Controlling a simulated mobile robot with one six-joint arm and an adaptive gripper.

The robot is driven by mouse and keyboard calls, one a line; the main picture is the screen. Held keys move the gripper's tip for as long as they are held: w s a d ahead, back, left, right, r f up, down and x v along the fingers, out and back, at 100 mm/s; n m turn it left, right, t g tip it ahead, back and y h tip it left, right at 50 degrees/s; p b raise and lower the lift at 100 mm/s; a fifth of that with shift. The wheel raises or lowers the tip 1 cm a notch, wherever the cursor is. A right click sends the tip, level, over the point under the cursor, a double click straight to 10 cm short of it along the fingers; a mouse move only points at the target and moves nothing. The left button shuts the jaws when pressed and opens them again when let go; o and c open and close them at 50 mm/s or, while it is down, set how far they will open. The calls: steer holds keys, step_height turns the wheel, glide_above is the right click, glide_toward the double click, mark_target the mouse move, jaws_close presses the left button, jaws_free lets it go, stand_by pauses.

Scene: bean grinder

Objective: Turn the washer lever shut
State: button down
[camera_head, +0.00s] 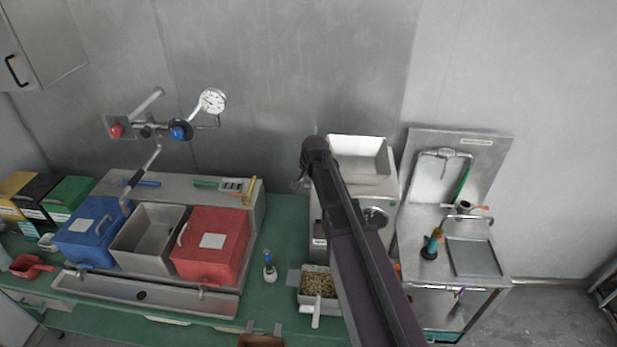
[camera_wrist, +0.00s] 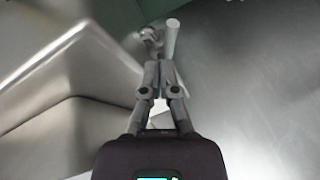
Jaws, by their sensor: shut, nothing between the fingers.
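A steel wash stand (camera_head: 418,225) with an upright back panel is at the right in the head view. A small lever with an orange end (camera_head: 482,208) sticks out beside its tap; which way it is turned is too small to tell. My gripper (camera_wrist: 158,72) shows in the wrist view with its fingers together and nothing between them. A pale rod (camera_wrist: 172,38) and a grey fitting (camera_wrist: 151,36) are just beyond the fingertips; contact cannot be told. In the head view my arm crosses in front of the grinder, left of the stand.
The grinder (camera_head: 360,160) stands left of the wash stand. A tray of beans (camera_head: 318,285) and a small bottle (camera_head: 269,265) are on the green counter (camera_head: 275,225). Blue (camera_head: 92,232) and red (camera_head: 212,248) bins are at left. Smooth metal fills the wrist view's right side.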

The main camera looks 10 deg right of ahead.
mark_target(302, 180)
steer(key=shift+b+x, duration=1.25)
steer(key=shift+x, duration=0.5)
